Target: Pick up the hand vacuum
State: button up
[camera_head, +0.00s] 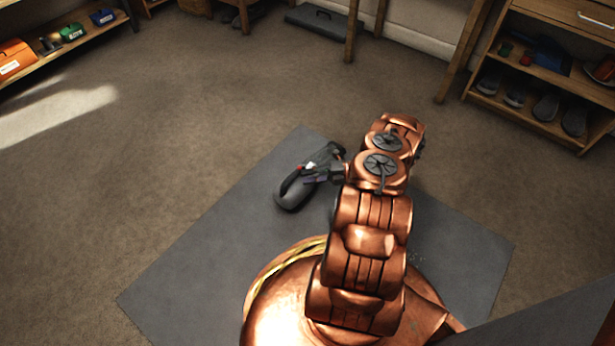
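The hand vacuum (293,197) is dark grey and black with a small red spot near its handle. It lies on the grey mat (220,245), left of my arm's end. My gripper (316,178) is at the vacuum's right side, close to the handle, and overlaps it in the picture. The fingers are small and dark against the dark vacuum, so I cannot tell whether they touch it or have closed on it. The vacuum seems to rest on the mat, and part of its right side is hidden by the gripper.
A wooden shelf (545,127) with shoes stands at the upper right. Another shelf (60,47) holds an orange box (14,58) and small green and blue items at the upper left. A flat dark case (322,21) lies at the back. The brown floor (150,150) left of the mat is clear.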

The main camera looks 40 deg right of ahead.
aim_at(296, 176)
jog(key=shift+b+x, duration=1.2)
jog(key=shift+x, duration=1.2)
jog(key=shift+w+d, duration=0.1)
jog(key=shift+w, duration=0.1)
jog(key=shift+r, duration=0.1)
grip_shut()
